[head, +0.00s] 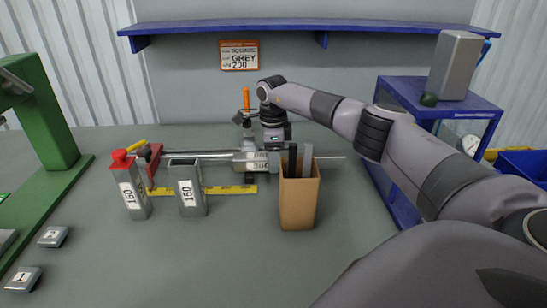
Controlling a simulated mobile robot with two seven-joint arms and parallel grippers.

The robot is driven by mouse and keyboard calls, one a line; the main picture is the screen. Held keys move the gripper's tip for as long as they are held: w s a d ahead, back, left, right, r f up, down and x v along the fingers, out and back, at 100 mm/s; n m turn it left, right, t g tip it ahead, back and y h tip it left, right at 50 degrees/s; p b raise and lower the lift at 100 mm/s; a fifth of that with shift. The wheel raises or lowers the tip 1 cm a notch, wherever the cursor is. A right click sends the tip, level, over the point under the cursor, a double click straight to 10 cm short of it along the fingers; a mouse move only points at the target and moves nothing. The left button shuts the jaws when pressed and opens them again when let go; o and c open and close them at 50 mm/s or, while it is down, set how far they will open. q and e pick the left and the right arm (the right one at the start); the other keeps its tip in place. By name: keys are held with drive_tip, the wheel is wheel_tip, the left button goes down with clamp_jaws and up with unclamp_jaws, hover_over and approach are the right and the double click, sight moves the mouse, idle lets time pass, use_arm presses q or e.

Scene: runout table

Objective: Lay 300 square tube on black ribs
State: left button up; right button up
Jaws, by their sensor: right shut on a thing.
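My right gripper (273,147) points down at the middle back of the table, its fingers largely hidden behind grey stock and the cardboard box. It is shut on a grey tube (262,166) with a white label that seems to read 300. The tube lies roughly level; its right part is hidden behind the box. Whether it touches what is below is unclear. A small dark piece (249,179) shows under it; I cannot tell whether it is a black rib. My left gripper is not in view.
The cardboard box (299,205) holding dark and grey strips stands in front. Two upright tubes marked 150, one red-capped (132,188), one open (187,190), stand left. A yellow ruler (230,189) lies behind. A green machine (45,125) stands far left. The front middle is clear.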

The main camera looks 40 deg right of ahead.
drive_tip(key=shift+f, duration=0.35)
drive_tip(key=o, duration=1.4)
wheel_tip(320, 180, up, 7)
drive_tip(key=shift+r+b, duration=0.15)
drive_tip(key=shift+b, duration=0.4)
drive_tip(key=shift+a, duration=0.1)
